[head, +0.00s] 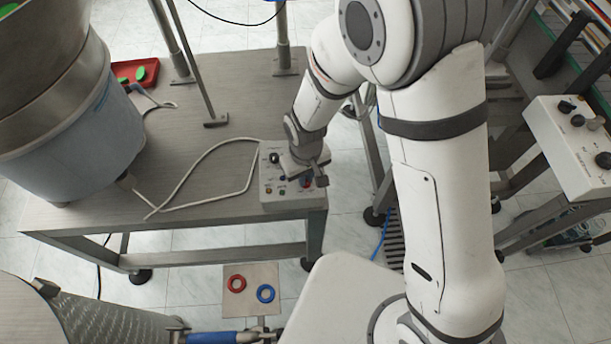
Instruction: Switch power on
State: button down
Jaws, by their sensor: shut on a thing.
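A pale grey control box (270,196) with a few small knobs and buttons sits at the right front corner of the metal table. A dark knob (274,158) shows on its upper left part. My gripper (314,180) is over the right part of the box, pointing down at it. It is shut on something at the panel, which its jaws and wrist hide. A red control (321,181) shows close beside the jaws. Which way the gripped control is set cannot be seen.
A large bowl feeder (75,120) stands at the left of the table (190,170), with a cable running to the box. A red tray (122,70) with green caps lies behind it. Another control box (565,140) is at right. The table's middle is mostly clear.

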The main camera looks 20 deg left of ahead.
jog(key=m+b, duration=0.2)
jog(key=m, duration=0.3)
jog(key=shift+f+b, duration=0.1)
jog(key=shift+b, duration=0.25)
jog(key=m+b, duration=0.1)
jog(key=m, duration=0.4)
jog(key=shift+b, duration=0.4)
jog(key=shift+m, duration=0.3)
jog(key=c, duration=1.5)
grip_release()
notch_tip(320, 180, up, 8)
jog(key=shift+r, duration=0.1)
